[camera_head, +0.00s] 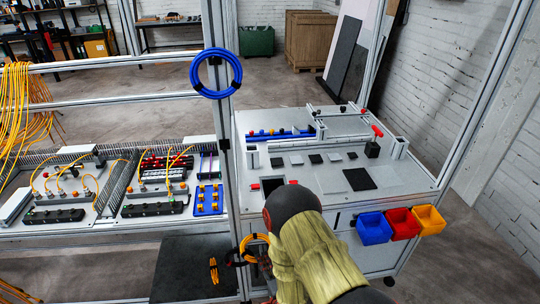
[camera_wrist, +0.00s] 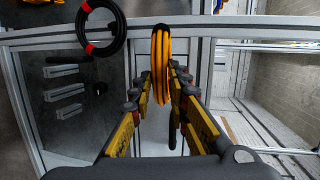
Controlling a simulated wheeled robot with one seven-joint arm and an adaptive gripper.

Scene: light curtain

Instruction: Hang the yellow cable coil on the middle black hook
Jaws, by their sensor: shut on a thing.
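The yellow cable coil (camera_wrist: 160,50) is between my gripper's fingers in the wrist view, seen nearly edge-on. In the head view the coil (camera_head: 248,239) shows low beside the upright post, partly behind my arm. The middle black hook (camera_head: 224,144) is a small dark piece on the post, bare and above the coil. A blue coil (camera_head: 236,73) hangs on the upper hook. A black coil with red ties (camera_wrist: 122,28) is left of the gripper in the wrist view.
The metal post (camera_head: 226,190) stands between the left cable bench (camera_head: 110,230) and the right worktop (camera_head: 320,185). Blue, red and yellow bins (camera_head: 402,224) hang on the right bench front. The space before the middle hook looks clear.

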